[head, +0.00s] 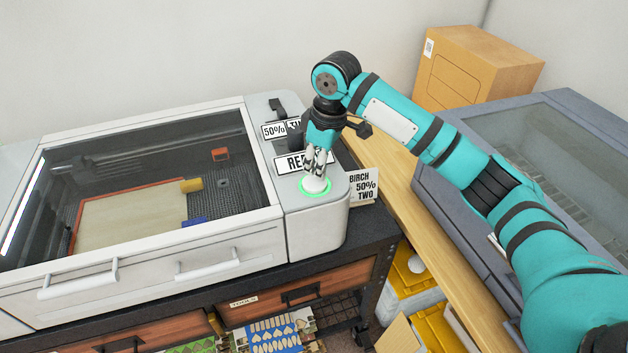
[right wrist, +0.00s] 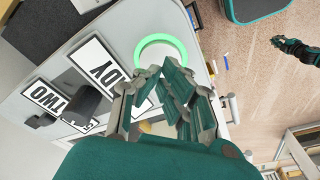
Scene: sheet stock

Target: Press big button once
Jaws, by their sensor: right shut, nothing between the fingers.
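The big button (head: 314,185) is a pale round button inside a lit green ring, on the front right corner of the machine's top panel. It also shows in the right wrist view, where its green ring (right wrist: 160,38) lies just past the fingertips. My right gripper (head: 316,174) is shut and empty, pointing down over the button. Its fingers hide part of the button, and I cannot tell whether they touch it. In the right wrist view a dark teal part (right wrist: 295,46) at the right edge looks like my left gripper, too small to read.
The white machine (head: 180,258) has a closed glass lid over a sheet. A "READY" sign (head: 290,163), a "50%" sign (head: 273,131) and a "BIRCH 50% TWO" card (head: 362,186) are close to the gripper. A grey machine (head: 450,222) stands at right.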

